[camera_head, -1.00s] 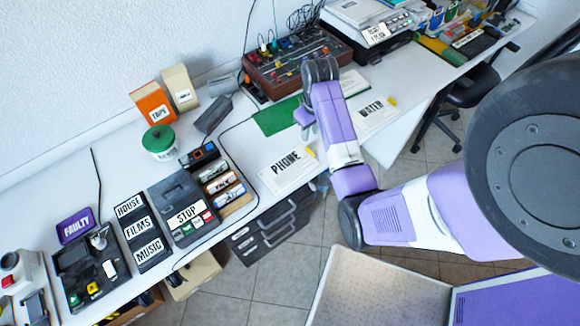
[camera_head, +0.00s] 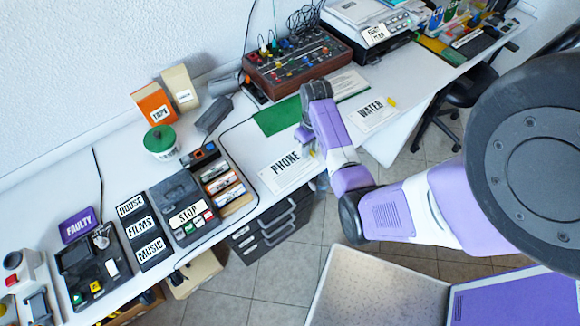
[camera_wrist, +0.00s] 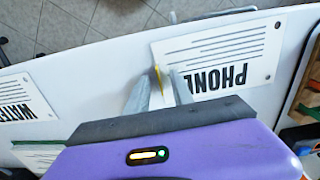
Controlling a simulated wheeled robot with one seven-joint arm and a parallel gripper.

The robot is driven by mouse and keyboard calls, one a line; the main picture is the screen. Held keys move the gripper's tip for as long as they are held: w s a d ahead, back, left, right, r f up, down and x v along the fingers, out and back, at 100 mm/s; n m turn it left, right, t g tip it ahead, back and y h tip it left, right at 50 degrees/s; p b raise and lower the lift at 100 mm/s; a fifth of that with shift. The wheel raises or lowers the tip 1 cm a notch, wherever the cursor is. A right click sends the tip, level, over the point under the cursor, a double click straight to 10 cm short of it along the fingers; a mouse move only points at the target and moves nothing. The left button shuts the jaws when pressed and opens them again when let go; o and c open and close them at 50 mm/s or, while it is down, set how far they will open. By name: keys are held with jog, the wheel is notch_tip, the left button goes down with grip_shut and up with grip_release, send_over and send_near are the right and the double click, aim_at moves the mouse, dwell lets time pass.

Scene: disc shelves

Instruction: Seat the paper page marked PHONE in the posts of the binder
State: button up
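The white paper page marked PHONE (camera_head: 287,170) lies flat on the table, left of my gripper (camera_head: 307,142). In the wrist view the page (camera_wrist: 222,60) shows holes along one edge, and a yellow tab (camera_wrist: 158,74) at the opposite edge. My gripper (camera_wrist: 160,90) is open, its two grey fingers apart with the tab between their tips. I cannot tell whether they touch it. The green binder (camera_head: 276,117) lies behind my gripper, with a printed white sheet at its right. My arm hides part of it, and I cannot make out its posts.
A page marked WATER (camera_head: 371,113) with a yellow tab lies to the right. A brown control box (camera_head: 297,62) with knobs and cables stands behind the binder. A rack of cartridges (camera_head: 222,181) stands left of the PHONE page. The table's front edge is close to the page.

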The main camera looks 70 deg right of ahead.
grip_shut()
jog(key=shift+r, duration=0.1)
